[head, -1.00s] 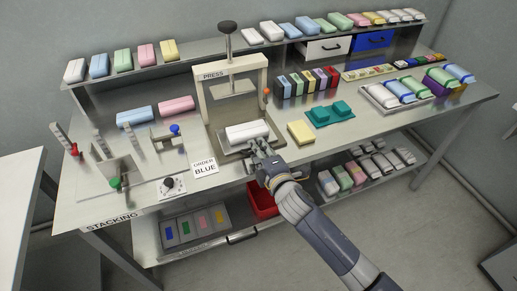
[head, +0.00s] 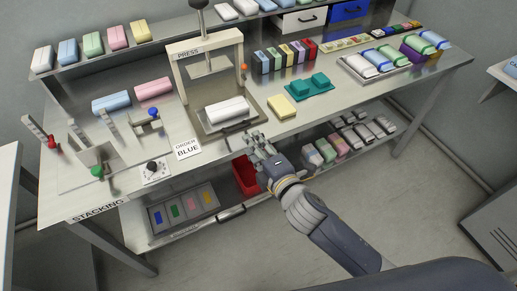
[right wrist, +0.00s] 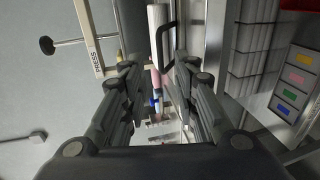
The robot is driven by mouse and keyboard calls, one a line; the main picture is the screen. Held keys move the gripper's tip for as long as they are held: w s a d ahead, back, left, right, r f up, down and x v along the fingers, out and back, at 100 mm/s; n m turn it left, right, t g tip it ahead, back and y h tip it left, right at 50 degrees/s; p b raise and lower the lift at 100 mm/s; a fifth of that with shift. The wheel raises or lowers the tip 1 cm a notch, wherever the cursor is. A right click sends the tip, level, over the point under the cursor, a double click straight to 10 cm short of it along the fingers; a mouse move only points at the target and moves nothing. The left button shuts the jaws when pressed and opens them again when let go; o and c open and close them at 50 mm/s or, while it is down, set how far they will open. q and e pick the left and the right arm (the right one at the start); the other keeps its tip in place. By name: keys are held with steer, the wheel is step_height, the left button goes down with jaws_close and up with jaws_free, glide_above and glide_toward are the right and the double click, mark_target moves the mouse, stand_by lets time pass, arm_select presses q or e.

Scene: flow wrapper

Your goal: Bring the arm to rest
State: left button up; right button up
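My right gripper (head: 258,146) is in front of the workbench's front edge in the head view, clear of the tray and empty. In the right wrist view its two fingers (right wrist: 155,85) stand wide apart with nothing between them. My left gripper is not in view. A white wrapped block (head: 227,110) lies on the metal tray (head: 240,129) under the press frame (head: 241,68). The press also shows at the left in the right wrist view (right wrist: 92,40).
The bench holds an order card (head: 187,149) reading BLUE, a yellow block (head: 282,107) and a teal fixture (head: 309,87). A red bin (head: 245,176) sits on the lower shelf below my gripper. Open floor lies in front of the bench.

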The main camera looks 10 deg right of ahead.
steer(key=shift+v, duration=0.9)
steer(key=shift+w+f, duration=0.1)
steer(key=s+d+f+m+g+h, duration=0.1)
steer(key=d+f+m+g, duration=0.15)
steer(key=f, duration=0.75)
steer(key=s+d+f+m+g+h, duration=0.1)
steer(key=d+f+m, duration=0.25)
steer(key=f, duration=0.75)
steer(key=s+d+f+m+g+h, duration=0.1)
steer(key=s+d+f+m+g, duration=0.15)
steer(key=s+f, duration=0.4)
steer(key=s+d+f+m+g+h, duration=0.1)
steer(key=s+d+f+m, duration=0.15)
steer(key=f, duration=0.65)
steer(key=s+d+f+m+g, duration=0.1)
steer(key=s+f, duration=0.4)
steer(key=s, duration=0.5)
steer(key=s+d+f+m+g, duration=0.2)
steer(key=s+f, duration=0.4)
steer(key=s, duration=0.5)
steer(key=s+d+f+m+g, duration=0.2)
steer(key=s+f+m, duration=0.3)
steer(key=s, duration=0.5)
steer(key=shift+s+f+g+h, duration=0.25)
steer(key=shift+f+g+h, duration=0.2)
steer(key=shift+g, duration=0.45)
steer(key=shift+d, duration=0.15)
